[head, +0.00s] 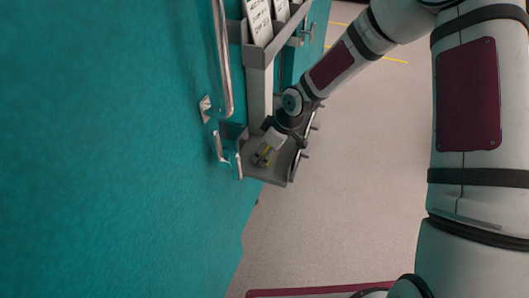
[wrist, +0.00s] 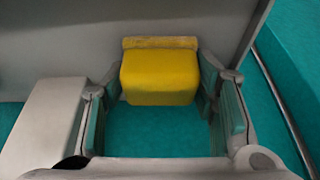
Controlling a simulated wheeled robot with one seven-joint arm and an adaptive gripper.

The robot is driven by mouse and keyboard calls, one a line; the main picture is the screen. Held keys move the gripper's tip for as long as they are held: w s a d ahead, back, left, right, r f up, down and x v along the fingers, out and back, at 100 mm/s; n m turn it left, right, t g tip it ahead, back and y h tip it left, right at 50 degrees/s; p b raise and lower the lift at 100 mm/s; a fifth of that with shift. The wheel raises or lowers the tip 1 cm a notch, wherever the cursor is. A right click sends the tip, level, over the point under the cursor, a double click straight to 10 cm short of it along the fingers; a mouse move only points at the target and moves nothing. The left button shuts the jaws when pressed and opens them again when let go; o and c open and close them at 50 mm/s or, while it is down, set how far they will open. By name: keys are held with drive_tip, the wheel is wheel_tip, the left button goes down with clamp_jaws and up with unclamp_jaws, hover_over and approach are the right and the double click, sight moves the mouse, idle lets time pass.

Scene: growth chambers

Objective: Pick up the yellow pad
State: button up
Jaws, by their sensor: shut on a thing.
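The yellow pad (wrist: 160,78) is a small block with a thin, duller yellow strip along its top edge in the wrist view. It sits between the two fingers of my gripper (wrist: 161,88), which are shut on its left and right sides. In the head view my gripper (head: 267,153) is at the grey tray (head: 276,175) low on the teal wall, and only a sliver of the yellow pad (head: 265,151) shows there. I cannot tell whether the pad touches the tray.
The teal wall (head: 120,150) fills the left, with a long metal handle (head: 223,60) and smaller brackets near the tray. A grey upper rack (head: 258,55) holds white labelled items (head: 258,20) above. The floor (head: 350,190) to the right is clear.

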drive_tip(key=shift+r, duration=0.1)
drive_tip(key=shift+d+r+p, duration=0.2)
drive_tip(key=shift+r+p, duration=0.15)
drive_tip(key=shift+r, duration=0.25)
wheel_tip(320, 180, up, 10)
drive_tip(key=p, duration=0.3)
drive_tip(key=s+d+p, duration=0.1)
drive_tip(key=s+d, duration=0.2)
drive_tip(key=d, duration=0.6)
drive_tip(key=s+d+p, duration=0.2)
drive_tip(key=s+d, duration=0.2)
drive_tip(key=d, duration=0.5)
drive_tip(key=shift+s, duration=0.3)
drive_tip(key=shift+o, duration=0.8)
drive_tip(key=shift+r+p, duration=0.15)
drive_tip(key=shift+p, duration=0.15)
drive_tip(key=shift+c, duration=0.2)
